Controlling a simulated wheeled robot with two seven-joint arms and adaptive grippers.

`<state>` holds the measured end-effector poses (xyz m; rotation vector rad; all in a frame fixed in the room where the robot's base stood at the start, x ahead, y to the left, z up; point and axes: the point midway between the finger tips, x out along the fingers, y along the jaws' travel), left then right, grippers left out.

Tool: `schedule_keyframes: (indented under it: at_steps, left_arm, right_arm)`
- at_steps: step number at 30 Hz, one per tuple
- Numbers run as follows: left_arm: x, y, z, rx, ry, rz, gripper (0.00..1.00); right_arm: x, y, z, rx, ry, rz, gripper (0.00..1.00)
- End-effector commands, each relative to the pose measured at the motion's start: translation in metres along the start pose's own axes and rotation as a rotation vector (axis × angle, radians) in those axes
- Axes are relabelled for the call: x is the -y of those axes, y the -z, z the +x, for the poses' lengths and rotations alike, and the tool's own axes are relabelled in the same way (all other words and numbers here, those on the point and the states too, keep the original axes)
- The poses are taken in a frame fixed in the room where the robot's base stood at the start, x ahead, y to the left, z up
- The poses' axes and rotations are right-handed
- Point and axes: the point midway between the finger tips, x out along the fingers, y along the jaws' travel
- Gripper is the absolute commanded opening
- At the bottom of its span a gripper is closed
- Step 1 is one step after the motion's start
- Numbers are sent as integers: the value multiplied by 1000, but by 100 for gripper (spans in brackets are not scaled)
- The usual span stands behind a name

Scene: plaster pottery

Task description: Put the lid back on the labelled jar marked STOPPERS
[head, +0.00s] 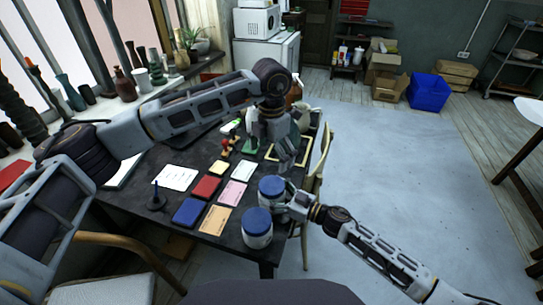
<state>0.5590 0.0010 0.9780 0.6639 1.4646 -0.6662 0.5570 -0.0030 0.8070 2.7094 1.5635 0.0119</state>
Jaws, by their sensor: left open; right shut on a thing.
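Two white jars with blue tops stand near the table's near right corner. My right gripper (290,207) comes in from the right and is shut on the farther jar (273,200), at its right side. The nearer jar (258,239) stands just in front of it, untouched. Both blue tops look like lids in place; no separate loose lid can be made out. No label is readable, so I cannot tell which jar is marked STOPPERS. My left gripper (286,160) is open, pointing down beyond the jars; nothing shows between its fingers.
The dark table (140,222) holds flat pads and cards, including a red pad (206,187) and a blue pad (189,211), left of the jars. A dark stamp-like piece (157,200) stands farther left. A wooden chair (318,165) is at the right edge.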

Motion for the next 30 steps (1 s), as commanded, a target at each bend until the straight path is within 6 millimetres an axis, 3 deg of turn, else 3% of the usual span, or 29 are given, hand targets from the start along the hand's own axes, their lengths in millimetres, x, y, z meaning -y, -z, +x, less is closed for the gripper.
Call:
schedule_keyframes:
  at_steps: [1, 6, 20, 30]
  left_arm:
    - [0, 0, 0, 0, 0, 0, 100]
    - [0, 0, 0, 0, 0, 0, 100]
    - [0, 0, 0, 0, 0, 0, 100]
    - [0, 0, 0, 0, 0, 0, 100]
  right_arm:
    - [0, 0, 0, 0, 0, -1, 81]
    - [0, 0, 0, 0, 0, -1, 100]
    - [0, 0, -2, 0, 0, 0, 100]
    - [0, -1, -25, 2, -1, 1, 100]
